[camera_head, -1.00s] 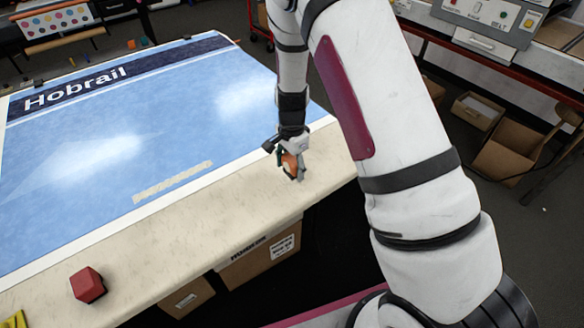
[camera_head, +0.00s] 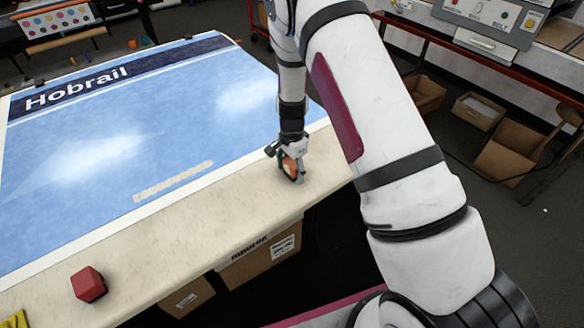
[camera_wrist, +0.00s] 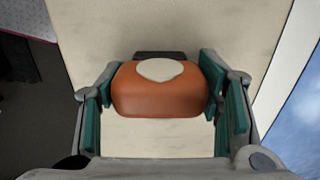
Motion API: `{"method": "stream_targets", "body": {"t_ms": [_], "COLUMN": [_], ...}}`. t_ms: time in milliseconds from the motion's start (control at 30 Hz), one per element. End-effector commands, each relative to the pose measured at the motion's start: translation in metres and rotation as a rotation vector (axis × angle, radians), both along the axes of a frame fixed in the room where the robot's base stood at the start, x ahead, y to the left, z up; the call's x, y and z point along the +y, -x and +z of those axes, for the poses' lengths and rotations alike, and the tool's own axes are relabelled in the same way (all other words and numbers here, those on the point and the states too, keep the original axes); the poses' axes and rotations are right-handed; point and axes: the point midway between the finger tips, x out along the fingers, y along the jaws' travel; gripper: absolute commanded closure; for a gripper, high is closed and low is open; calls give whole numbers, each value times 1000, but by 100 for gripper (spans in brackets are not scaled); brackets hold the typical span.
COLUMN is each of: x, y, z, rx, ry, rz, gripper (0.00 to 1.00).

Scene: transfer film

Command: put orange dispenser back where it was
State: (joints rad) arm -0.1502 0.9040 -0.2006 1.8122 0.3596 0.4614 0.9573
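The orange dispenser (camera_wrist: 160,98), with a cream rounded patch on top, is between the green finger pads of my gripper (camera_wrist: 162,92) in the wrist view. The pads meet it on its left and right sides, so my gripper looks shut on it. In the head view, my gripper (camera_head: 291,167) points down at the bare cream front strip of the table, and the orange dispenser (camera_head: 289,165) shows partly between the fingers. It is at or just above the tabletop; I cannot tell whether it touches.
The table (camera_head: 205,207) carries a blue printed sheet (camera_head: 190,115) lettered "Hobrail". A red block (camera_head: 88,284) sits at the front left, with a yellow item (camera_head: 14,320) beyond it at the corner. The strip between block and gripper is clear. Cardboard boxes (camera_head: 262,258) stand below the table edge.

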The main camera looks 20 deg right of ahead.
Motion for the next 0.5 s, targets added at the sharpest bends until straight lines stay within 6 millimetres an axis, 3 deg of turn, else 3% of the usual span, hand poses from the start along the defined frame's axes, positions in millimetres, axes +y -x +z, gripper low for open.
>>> {"method": "stream_targets", "body": {"t_ms": [367, 500], "x": [0, 0], "y": [0, -1], "z": [1, 10], "rx": [0, -3], "ry": [0, 0], "rz": [0, 1], "gripper": [23, 23]}}
